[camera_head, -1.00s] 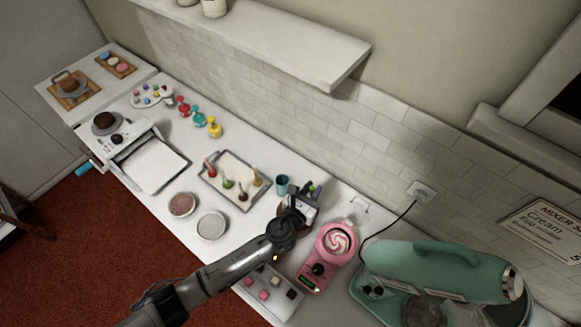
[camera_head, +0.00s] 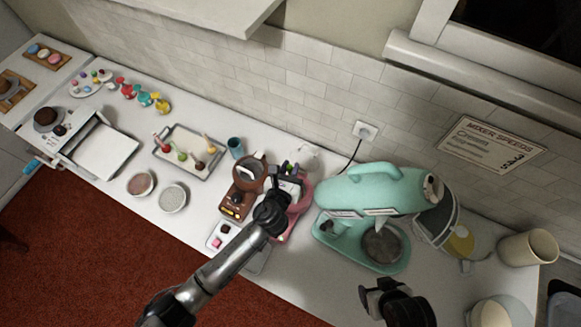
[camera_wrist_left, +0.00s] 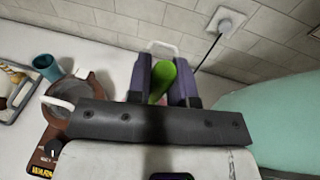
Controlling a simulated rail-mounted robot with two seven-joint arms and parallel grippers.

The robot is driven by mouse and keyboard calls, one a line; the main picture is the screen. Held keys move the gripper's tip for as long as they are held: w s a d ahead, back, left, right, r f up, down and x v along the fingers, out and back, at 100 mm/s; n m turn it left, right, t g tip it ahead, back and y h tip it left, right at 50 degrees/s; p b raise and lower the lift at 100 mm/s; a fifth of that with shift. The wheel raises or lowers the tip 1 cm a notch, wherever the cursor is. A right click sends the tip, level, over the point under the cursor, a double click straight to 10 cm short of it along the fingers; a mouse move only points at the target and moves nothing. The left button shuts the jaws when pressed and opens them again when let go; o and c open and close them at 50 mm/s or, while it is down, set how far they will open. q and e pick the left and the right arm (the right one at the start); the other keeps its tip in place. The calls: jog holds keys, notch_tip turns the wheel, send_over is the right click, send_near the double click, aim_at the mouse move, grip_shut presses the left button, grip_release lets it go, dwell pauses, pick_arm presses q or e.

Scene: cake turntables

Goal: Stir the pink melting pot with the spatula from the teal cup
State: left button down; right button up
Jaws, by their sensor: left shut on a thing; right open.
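The pink melting pot (camera_head: 304,197) stands left of the mixer, mostly hidden under my left gripper (camera_head: 290,170). My left gripper is shut on the green spatula (camera_wrist_left: 160,82), which shows between the two fingers (camera_wrist_left: 165,80) in the left wrist view. The gripper is over the pink pot; the spatula's lower end is hidden, so I cannot tell whether it touches the contents. The teal cup (camera_head: 236,147) stands upright to the left, behind the brown pot; it also shows in the left wrist view (camera_wrist_left: 46,67). My right gripper (camera_head: 378,288) is open and empty near the front edge.
A brown melting pot (camera_head: 237,203) stands just left of the pink one. The teal mixer (camera_head: 370,185) stands close on the right. A power cord hangs from the wall socket (camera_head: 365,131).

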pick_arm(q)
notch_tip(320, 180, down, 5)
jog(key=b, duration=0.4)
jog(key=shift+b, duration=0.4)
notch_tip(320, 180, down, 5)
jog(key=b, duration=0.4)
jog(key=shift+f, duration=0.35)
jog(key=shift+f, duration=0.1)
jog(key=shift+f+b, duration=0.3)
jog(key=shift+f, duration=0.1)
